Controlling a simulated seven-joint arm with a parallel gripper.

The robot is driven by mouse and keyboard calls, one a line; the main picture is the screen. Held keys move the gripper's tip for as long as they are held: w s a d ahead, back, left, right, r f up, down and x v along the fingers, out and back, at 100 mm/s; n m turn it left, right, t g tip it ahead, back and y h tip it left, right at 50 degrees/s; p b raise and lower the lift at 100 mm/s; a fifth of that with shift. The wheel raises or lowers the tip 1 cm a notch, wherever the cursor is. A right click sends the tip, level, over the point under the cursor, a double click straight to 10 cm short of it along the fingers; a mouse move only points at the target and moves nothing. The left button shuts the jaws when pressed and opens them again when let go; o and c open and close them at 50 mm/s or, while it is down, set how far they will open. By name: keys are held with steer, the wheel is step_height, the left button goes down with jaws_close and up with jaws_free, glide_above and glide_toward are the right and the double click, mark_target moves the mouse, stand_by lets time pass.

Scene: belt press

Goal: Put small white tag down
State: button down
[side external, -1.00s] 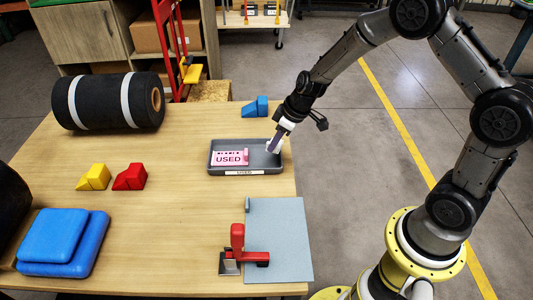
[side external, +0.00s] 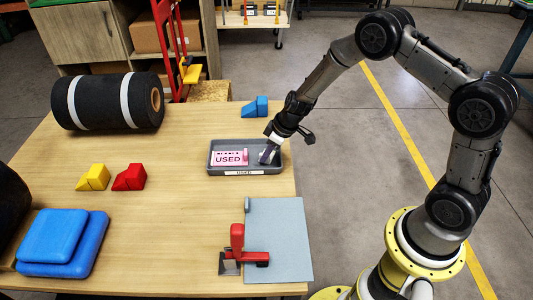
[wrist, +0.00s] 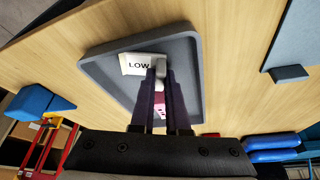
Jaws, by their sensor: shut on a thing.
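The small white tag (wrist: 136,64), printed LOW, shows in the wrist view at the far part of the grey tray (wrist: 192,50). My gripper (wrist: 161,72) is shut on the tag's pale raised tab. In the side view my gripper (side external: 266,157) points down into the right part of the tray (side external: 215,169), and its fingers mostly hide the tag. Whether the tag touches the tray floor I cannot tell. A pink tag printed USED (side external: 229,159) lies in the tray's left part; in the wrist view my fingers partly cover it.
A blue block (side external: 256,107) stands behind the tray. Red (side external: 130,178) and yellow (side external: 93,178) blocks lie to the left. A red-handled press (side external: 238,240) and a grey-blue plate (side external: 285,240) are at the front. Bare table lies left of the tray.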

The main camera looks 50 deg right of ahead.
steer(key=c, duration=0.9)
jaws_free()
steer(key=shift+f, duration=0.1)
steer(key=shift+r, duration=0.55)
steer(key=s+a+v, duration=0.1)
steer(key=a+v, duration=0.2)
steer(key=v, duration=1.7)
steer(key=s+r+m, duration=0.1)
steer(key=s+r, duration=0.2)
steer(key=s, duration=0.4)
steer(key=s+r+m+t+h, duration=0.1)
steer(key=s+r+m, duration=0.1)
steer(key=s, duration=0.6)
steer(key=s+a+r+m, duration=0.1)
steer(key=s+r, duration=0.3)
steer(key=s, duration=0.4)
steer(key=shift+s+r+m+h, duration=0.1)
steer(key=shift+s+m+h, duration=0.1)
steer(key=shift+m+h, duration=0.15)
